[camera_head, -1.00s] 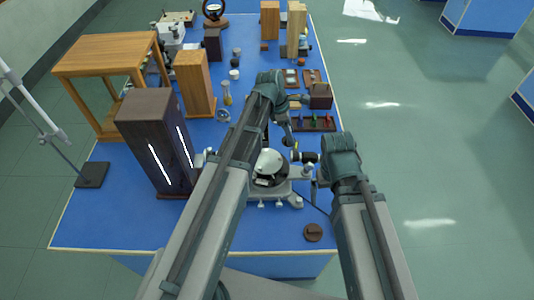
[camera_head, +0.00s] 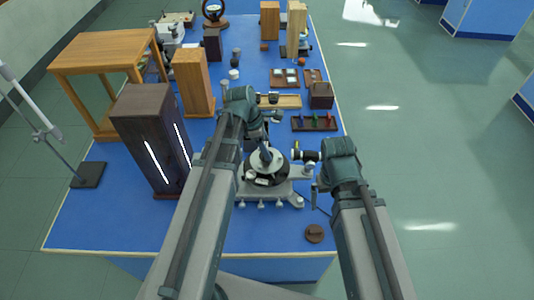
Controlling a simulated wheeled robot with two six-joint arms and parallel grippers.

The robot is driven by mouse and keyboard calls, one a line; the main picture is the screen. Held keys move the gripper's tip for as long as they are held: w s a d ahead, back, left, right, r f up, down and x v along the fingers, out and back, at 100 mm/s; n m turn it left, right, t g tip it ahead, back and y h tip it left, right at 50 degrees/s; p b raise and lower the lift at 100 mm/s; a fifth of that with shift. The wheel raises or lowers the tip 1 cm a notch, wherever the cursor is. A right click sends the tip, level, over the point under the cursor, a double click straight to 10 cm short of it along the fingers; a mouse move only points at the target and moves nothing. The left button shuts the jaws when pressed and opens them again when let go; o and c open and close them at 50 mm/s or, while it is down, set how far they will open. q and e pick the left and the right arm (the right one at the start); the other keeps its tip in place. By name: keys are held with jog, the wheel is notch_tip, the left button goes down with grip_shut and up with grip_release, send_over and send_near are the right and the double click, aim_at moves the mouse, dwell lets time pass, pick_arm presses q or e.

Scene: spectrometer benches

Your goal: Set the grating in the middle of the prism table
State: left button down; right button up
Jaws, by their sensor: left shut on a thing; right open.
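The spectrometer (camera_head: 272,190) stands on the blue bench with a pale round prism table (camera_head: 258,171) at its centre and a dark disc below. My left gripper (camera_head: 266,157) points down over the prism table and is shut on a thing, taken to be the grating. The grating is too small and too covered by the jaws to make out, so I cannot tell if it touches the table. My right gripper (camera_head: 317,186) is open beside the spectrometer's right end, partly hidden by its own wrist.
A tall dark lamp housing (camera_head: 146,125) with lit slits stands left of the spectrometer. A black eyepiece tube (camera_head: 305,155) sticks out at its right. A rack with coloured pegs (camera_head: 314,123) and a wooden tray (camera_head: 288,101) lie behind. A brown disc (camera_head: 314,233) lies in front.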

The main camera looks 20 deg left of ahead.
pick_arm(q)
jog(key=shift+f, duration=0.55)
pick_arm(e)
jog(key=shift+f, duration=0.55)
pick_arm(q)
jog(key=shift+f, duration=0.1)
pick_arm(e)
jog(key=shift+f, duration=0.1)
pick_arm(q)
jog(key=shift+f+b, duration=0.15)
jog(key=shift+b, duration=0.15)
jog(key=shift+c, duration=0.6)
grip_release()
jog(key=shift+r, duration=0.25)
jog(key=p+v, duration=1.2)
pick_arm(e)
notch_tip(320, 180, up, 12)
jog(key=shift+f, duration=0.2)
pick_arm(q)
jog(key=shift+f, duration=0.2)
pick_arm(e)
jog(key=shift+f, duration=0.2)
